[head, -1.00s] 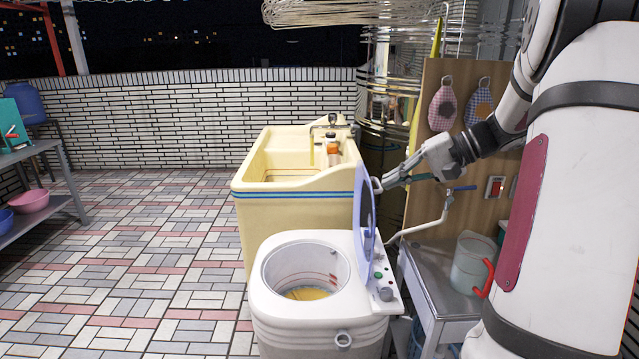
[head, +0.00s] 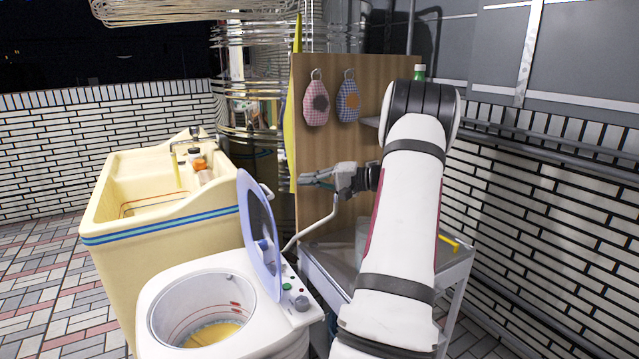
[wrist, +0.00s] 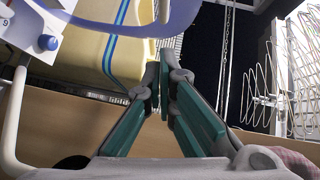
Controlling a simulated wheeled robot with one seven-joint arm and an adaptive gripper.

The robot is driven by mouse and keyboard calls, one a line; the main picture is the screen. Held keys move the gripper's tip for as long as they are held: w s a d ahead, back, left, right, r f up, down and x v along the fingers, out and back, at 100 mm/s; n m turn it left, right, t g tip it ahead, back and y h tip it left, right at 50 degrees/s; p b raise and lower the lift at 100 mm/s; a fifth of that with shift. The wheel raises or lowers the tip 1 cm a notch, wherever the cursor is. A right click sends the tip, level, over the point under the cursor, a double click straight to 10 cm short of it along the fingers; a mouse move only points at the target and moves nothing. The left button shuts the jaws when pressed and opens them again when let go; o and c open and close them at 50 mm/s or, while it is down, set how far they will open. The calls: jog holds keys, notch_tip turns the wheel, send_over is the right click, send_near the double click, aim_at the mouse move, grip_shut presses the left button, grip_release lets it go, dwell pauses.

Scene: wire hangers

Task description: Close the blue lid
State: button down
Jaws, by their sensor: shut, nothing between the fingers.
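The blue lid (head: 260,232) stands open, nearly upright, at the right rim of the small white washing machine (head: 160,295). The machine's round drum is uncovered, with something yellow inside. My gripper (head: 303,179) is to the right of the lid and a little above its top edge, apart from it, pointing left. In the wrist view my gripper (wrist: 160,75) shows its two fingers shut and empty. A curved part of the blue lid (wrist: 175,25) crosses the top of that view, beyond the fingertips.
A cream sink (head: 125,215) stands behind the machine. A wooden board (head: 325,150) with two hanging mitts is behind my gripper. A metal table (head: 335,260) stands right of the machine. Wire hangers (head: 180,10) hang above. Tiled floor is open at left.

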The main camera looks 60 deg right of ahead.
jog(key=w+a+f, duration=0.1)
jog(key=w+a, duration=0.3)
jog(key=w, duration=0.1)
jog(key=shift+w+a+f+b, duration=0.15)
jog(key=shift+b, duration=0.15)
jog(key=shift+a, duration=0.1)
